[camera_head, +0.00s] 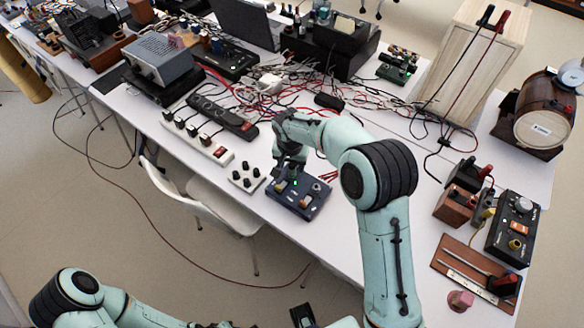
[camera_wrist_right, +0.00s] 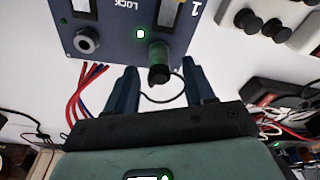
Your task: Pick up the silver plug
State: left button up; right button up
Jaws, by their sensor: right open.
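A dark blue panel box (camera_head: 298,200) lies near the front edge of the white table; it also shows in the right wrist view (camera_wrist_right: 115,45). A silver round fitting (camera_wrist_right: 87,40) sits on the box, left of the open fingers. A dark cylindrical plug or knob with a green tint (camera_wrist_right: 158,65) stands on the box between the fingertips, with no clear contact. I cannot tell which of the two is the silver plug. My right gripper (camera_head: 290,165) is open just over the box. My left arm (camera_head: 80,290) enters at the bottom left; its jaws are not clear.
A white block with black knobs (camera_head: 246,177) stands left of the box. Power strips (camera_head: 197,138) and tangled red and black cables (camera_head: 270,85) lie behind. A brown board with tools (camera_head: 475,272) lies at the right. A white chair (camera_head: 185,195) stands at the table's front.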

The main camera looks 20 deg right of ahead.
aim_at(292, 165)
jog(key=shift+d+f, duration=0.1)
jog(key=shift+f, duration=0.4)
grip_shut()
jog(key=shift+w, duration=0.1)
notch_tip(292, 165, up, 10)
jog(key=shift+r+p, duration=0.1)
jog(key=shift+p, duration=0.25)
